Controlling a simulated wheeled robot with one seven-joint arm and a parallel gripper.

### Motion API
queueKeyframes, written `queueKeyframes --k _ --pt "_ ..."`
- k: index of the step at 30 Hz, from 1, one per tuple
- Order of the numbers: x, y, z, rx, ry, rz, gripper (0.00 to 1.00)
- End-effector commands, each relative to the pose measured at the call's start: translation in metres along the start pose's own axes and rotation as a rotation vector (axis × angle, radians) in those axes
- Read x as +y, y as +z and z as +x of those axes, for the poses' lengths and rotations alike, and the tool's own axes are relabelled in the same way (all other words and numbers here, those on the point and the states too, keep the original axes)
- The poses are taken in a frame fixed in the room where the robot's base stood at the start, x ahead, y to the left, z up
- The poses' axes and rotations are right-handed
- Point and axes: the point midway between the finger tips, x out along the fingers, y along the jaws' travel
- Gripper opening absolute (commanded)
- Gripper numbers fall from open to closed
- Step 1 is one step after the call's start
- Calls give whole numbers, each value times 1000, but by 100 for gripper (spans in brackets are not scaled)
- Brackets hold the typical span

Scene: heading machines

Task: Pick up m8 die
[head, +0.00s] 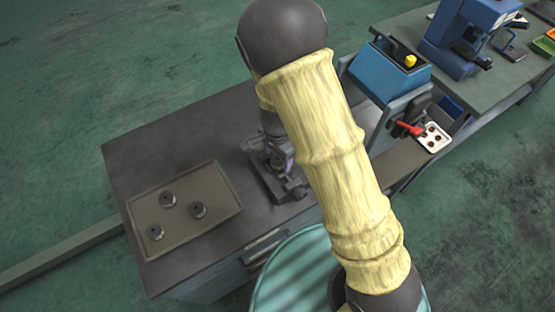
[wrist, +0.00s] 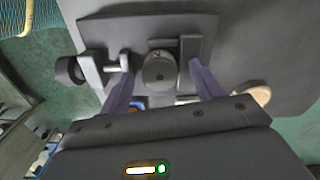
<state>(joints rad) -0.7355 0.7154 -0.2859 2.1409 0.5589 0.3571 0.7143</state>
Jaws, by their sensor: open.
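A dark round die (wrist: 158,70) sits in a vise-like fixture (wrist: 92,75) in the wrist view. Its face has a small centre hole, and a mark on it is too small to read, so I cannot confirm it is the m8 die. My gripper (wrist: 162,80) is open, with one purple finger on each side of the die; I cannot tell whether they touch it. In the head view my gripper (head: 281,152) is over the fixture (head: 268,183) on the dark bench, and the die there is hidden.
A blue machine (head: 385,75) and a white tray (head: 434,147) with dark round parts stand right of my arm. The bench (head: 150,145) is bare behind the tray.

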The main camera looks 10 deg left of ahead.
Motion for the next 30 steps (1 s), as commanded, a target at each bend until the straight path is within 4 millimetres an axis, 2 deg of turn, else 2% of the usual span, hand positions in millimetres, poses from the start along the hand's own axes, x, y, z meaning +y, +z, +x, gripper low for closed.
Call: queueKeyframes --k 12,14,21,22,30 --pt "0 0 0 0 -1 1 65" --pt "0 0 0 0 -1 1 55" --pt "0 0 -1 1 -1 1 8" --pt "0 0 -1 1 -2 1 5" --pt "-1 0 -3 1 -3 1 4"
